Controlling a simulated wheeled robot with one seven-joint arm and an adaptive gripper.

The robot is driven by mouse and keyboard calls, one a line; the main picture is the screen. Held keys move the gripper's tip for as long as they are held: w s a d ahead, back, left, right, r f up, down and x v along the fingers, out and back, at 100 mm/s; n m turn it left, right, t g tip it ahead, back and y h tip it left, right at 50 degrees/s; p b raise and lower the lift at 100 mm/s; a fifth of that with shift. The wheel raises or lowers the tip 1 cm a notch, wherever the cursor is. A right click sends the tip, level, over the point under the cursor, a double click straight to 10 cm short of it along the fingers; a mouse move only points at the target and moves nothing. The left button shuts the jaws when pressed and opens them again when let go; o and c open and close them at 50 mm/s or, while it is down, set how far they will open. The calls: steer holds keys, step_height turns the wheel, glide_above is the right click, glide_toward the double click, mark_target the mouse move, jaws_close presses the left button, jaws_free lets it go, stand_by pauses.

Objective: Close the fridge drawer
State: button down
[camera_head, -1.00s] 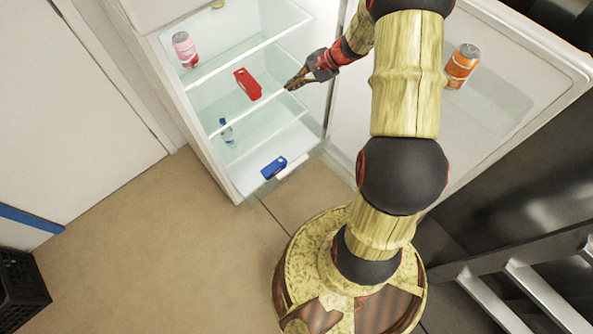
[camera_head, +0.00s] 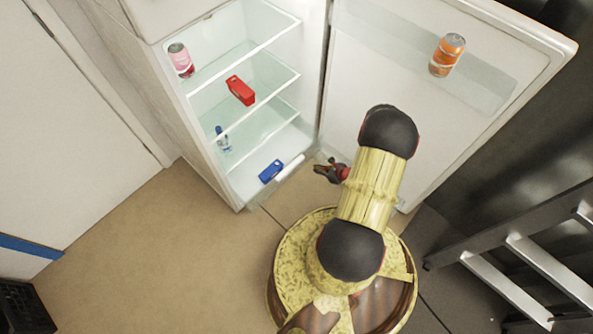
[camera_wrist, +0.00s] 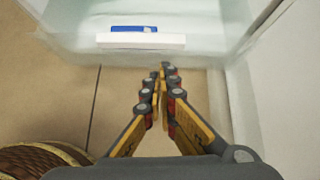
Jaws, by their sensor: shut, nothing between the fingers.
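The fridge drawer is at the bottom of the open fridge, with a pale see-through body and a white front bar (camera_head: 291,169). The bar also shows in the wrist view (camera_wrist: 125,41). A blue box (camera_head: 271,171) lies behind the bar; it also shows in the wrist view (camera_wrist: 134,29). My gripper (camera_head: 318,168) is low, in front of the fridge and just right of the bar. In the wrist view my gripper (camera_wrist: 162,70) has its fingertips together, empty, pointing at the drawer's front near its right part. I see no contact. How far the drawer sticks out is hard to tell.
The fridge door (camera_head: 420,110) stands wide open on the right, holding an orange can (camera_head: 447,56). A pink can (camera_head: 180,60), a red box (camera_head: 240,91) and a small bottle (camera_head: 222,138) are on shelves. A metal ladder (camera_head: 510,250) stands right.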

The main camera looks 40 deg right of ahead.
steer(key=b+x, duration=0.5)
steer(key=x, duration=0.8)
steer(key=shift+a+f+m, duration=0.2)
steer(key=shift+a+m, duration=0.2)
